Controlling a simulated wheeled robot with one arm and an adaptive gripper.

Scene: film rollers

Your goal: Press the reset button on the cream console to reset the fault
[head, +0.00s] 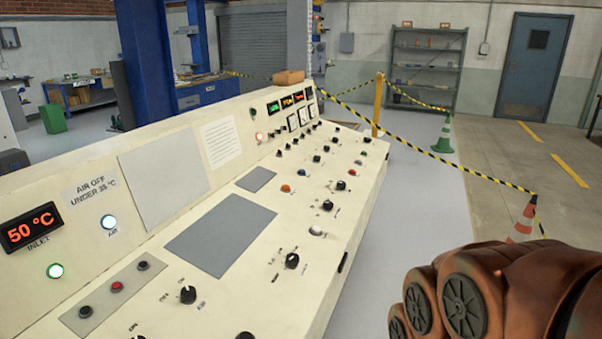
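The cream console (280,285) runs from the near left away to the upper middle. A grey strip (72,318) at its near left carries a red button (117,287) between two dark buttons. I cannot read which button is the reset. An orange button (285,188) and a white button (316,231) sit on the sloped panel. A display (31,228) reads 50 °C above "INLET". My gripper is not in view; my brown arm shows at lower right.
A sign on the console reads "AIR OFF UNDER 35 °C". Black knobs such as one near the front (188,294) stand up from the panel. Striped tape (432,159), an orange cone (524,222) and a green cone (444,137) stand to the right. Grey floor beside the console is clear.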

